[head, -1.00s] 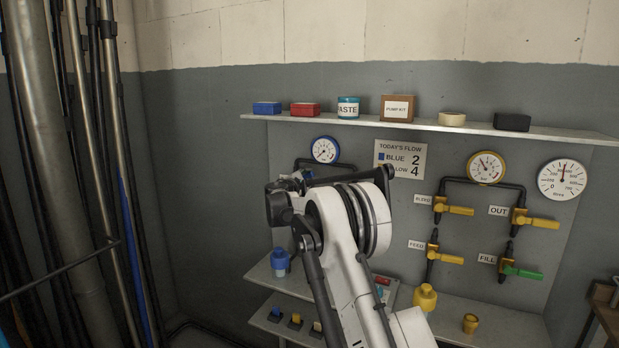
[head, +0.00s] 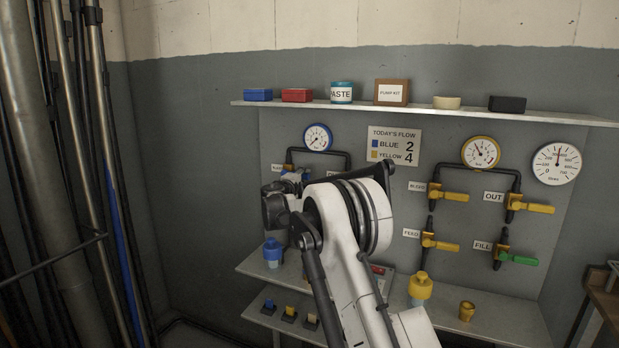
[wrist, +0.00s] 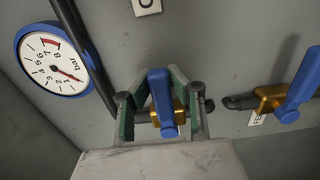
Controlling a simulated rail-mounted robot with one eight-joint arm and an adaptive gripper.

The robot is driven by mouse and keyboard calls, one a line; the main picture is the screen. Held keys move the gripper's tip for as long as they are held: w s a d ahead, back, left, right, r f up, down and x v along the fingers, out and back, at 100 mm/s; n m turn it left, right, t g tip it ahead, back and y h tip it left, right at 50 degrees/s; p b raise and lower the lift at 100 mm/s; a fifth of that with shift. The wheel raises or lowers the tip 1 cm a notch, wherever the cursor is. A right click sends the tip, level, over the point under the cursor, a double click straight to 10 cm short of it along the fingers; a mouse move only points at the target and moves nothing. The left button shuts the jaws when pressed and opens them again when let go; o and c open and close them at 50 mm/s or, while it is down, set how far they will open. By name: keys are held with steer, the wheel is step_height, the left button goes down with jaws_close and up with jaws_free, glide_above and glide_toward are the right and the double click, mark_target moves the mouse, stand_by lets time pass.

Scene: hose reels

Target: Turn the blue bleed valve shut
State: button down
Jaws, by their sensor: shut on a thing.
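The blue bleed valve is in the middle of the wrist view, with a blue handle (wrist: 160,98) on a brass body (wrist: 179,108). The handle lies across the line of the dark pipe. My gripper (wrist: 161,98) has its green-padded fingers on either side of this handle and is shut on it.
A second blue-handled valve (wrist: 301,88) lies to the right in the wrist view. Yellow- and green-handled valves (head: 519,260) are on the panel's right side. A shelf (head: 430,110) with boxes runs above; a lower shelf (head: 262,268) holds a blue bottle (head: 272,252).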

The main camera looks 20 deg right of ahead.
steer(key=shift+f, duration=0.1)
steer(key=c, duration=1.6)
jaws_free()
steer(key=shift+o, duration=0.2)
steer(key=v, duration=1.2)
